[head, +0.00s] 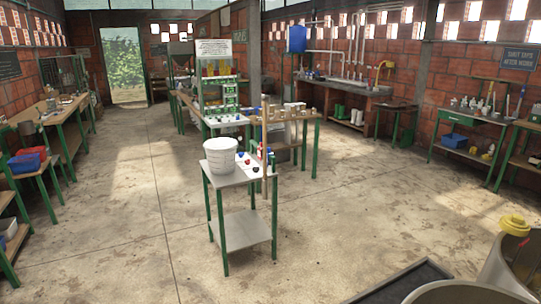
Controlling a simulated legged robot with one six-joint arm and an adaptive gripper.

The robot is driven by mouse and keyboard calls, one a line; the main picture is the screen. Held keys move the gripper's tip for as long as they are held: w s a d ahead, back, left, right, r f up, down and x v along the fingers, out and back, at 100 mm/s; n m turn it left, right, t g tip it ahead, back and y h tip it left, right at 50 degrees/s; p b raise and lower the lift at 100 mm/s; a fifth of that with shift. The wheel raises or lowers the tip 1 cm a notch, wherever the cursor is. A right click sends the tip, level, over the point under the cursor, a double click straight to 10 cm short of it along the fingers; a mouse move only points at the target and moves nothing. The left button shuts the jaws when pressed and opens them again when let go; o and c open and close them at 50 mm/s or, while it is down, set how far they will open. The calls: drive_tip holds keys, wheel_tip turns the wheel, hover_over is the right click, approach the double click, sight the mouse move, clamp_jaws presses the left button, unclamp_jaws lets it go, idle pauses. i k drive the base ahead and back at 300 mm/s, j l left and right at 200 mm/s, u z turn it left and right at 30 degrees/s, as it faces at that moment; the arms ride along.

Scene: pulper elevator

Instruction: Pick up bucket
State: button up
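A white bucket (221,157) stands upright on the metal top of a small green-legged table (236,181) near the middle of the head view. Its near side and open rim are in clear view. Small red, blue and black items lie on the same tabletop to the right of the bucket. My gripper is not in view, so I cannot see where it is relative to the bucket.
Large metal drums (508,268) and a dark tray (400,284) fill the lower right. A wooden bench (285,116) with jars stands behind the small table. Work tables line both brick walls. The concrete floor (130,215) is open left and front of the small table.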

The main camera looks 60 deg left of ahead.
sight(221, 152)
drive_tip(key=u, duration=2.55)
drive_tip(key=i+j+u, duration=0.1)
drive_tip(key=i+u, duration=0.15)
drive_tip(key=i, duration=0.2)
drive_tip(key=i+u, duration=0.25)
drive_tip(key=i, duration=2.7)
drive_tip(key=i+j+z, duration=0.2)
drive_tip(key=i, duration=0.3)
drive_tip(key=i+z, duration=0.2)
drive_tip(key=i, duration=0.3)
drive_tip(key=i+j+z, duration=0.2)
drive_tip(key=i, duration=0.25)
drive_tip(key=i+j+z, duration=0.4)
